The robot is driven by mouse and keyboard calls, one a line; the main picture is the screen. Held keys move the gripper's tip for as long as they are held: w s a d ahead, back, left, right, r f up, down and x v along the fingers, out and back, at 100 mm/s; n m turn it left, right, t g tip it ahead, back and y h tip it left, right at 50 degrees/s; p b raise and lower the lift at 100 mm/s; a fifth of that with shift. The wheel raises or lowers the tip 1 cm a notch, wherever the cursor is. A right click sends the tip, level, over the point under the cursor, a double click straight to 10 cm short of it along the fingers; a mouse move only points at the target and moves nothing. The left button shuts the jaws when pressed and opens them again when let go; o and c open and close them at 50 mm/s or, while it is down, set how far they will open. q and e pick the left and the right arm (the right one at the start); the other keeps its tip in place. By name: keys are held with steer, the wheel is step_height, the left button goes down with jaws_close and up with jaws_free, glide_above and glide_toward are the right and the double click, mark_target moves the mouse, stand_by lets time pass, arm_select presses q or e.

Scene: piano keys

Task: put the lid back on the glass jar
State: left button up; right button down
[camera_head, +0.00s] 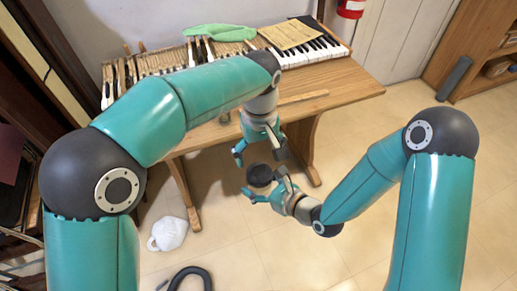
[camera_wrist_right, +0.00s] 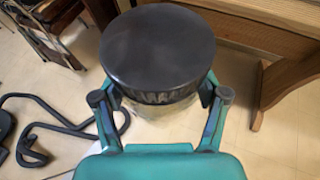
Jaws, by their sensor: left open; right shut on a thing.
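The dark round lid (camera_head: 260,175) sits on top of the glass jar (camera_head: 260,189) in front of the table. In the right wrist view the lid (camera_wrist_right: 158,48) fills the upper middle, and a pale strip of the jar (camera_wrist_right: 165,110) shows below its ribbed edge. I cannot tell whether the lid is fully seated. My right gripper (camera_head: 267,185) is shut on the jar below the lid, one finger on each side. My left gripper (camera_head: 259,153) is open and empty just above the lid, fingers pointing down. Most of the jar is hidden by the lid and fingers.
The wooden table (camera_head: 345,85) behind bears a partly dismantled keyboard (camera_head: 315,50), loose keys and a green cloth (camera_head: 215,31). A table leg stands close behind the grippers.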

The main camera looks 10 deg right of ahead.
mark_target(259, 172)
arm_select(q)
step_height(259, 172, down, 7)
steer(key=shift+r, duration=0.1)
stand_by(0.3)
steer(key=c, duration=1.2)
steer(key=m, duration=0.3)
steer(key=shift+m, duration=0.4)
steer(key=m, duration=1)
steer(key=shift+m, duration=0.4)
steer(key=o, duration=1.3)
